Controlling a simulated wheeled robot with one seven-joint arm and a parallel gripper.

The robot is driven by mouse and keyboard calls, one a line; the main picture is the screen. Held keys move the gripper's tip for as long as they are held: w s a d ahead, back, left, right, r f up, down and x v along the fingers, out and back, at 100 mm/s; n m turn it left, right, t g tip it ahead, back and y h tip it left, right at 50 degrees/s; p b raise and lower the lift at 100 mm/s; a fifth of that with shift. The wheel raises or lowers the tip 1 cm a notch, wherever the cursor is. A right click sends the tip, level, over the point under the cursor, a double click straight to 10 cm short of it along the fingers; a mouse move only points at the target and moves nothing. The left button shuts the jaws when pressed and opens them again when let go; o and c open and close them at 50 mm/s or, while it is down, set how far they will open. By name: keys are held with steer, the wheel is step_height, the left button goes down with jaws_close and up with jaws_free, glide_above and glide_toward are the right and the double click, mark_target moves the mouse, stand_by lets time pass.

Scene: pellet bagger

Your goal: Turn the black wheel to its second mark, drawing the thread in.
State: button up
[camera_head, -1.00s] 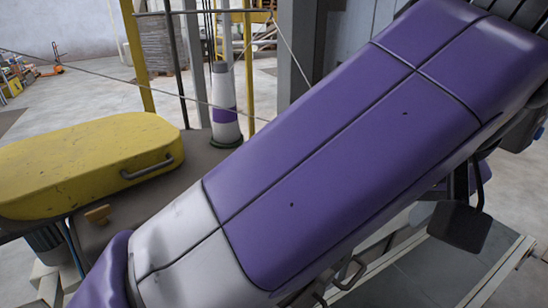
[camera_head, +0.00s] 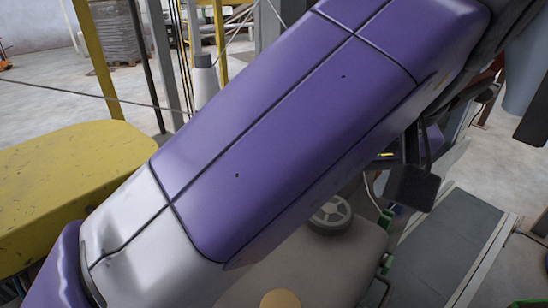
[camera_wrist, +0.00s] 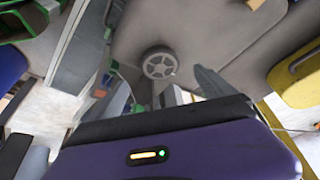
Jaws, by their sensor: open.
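A spoked wheel (camera_head: 330,215) with a dark rim and paler grey spokes shows just below my purple arm in the head view, partly hidden by it. In the wrist view the wheel (camera_wrist: 160,64) is seen whole, near the upper middle. My gripper (camera_wrist: 178,88) is open, its fingers below the wheel in that view and apart from it. I cannot make out marks on the wheel. The thread's path to the wheel is hidden.
A yellow rounded cover (camera_head: 70,185) lies at the left and also shows in the wrist view (camera_wrist: 298,75). A yellow post (camera_head: 98,60) stands behind it. A dark grey belt (camera_head: 450,245) and green clamps (camera_head: 387,218) are at the right.

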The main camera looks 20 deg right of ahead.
mark_target(330, 213)
steer(key=shift+b+x, duration=3.7)
steer(key=shift+x, duration=0.15)
steer(key=shift+r, duration=0.1)
steer(key=c, duration=1.4)
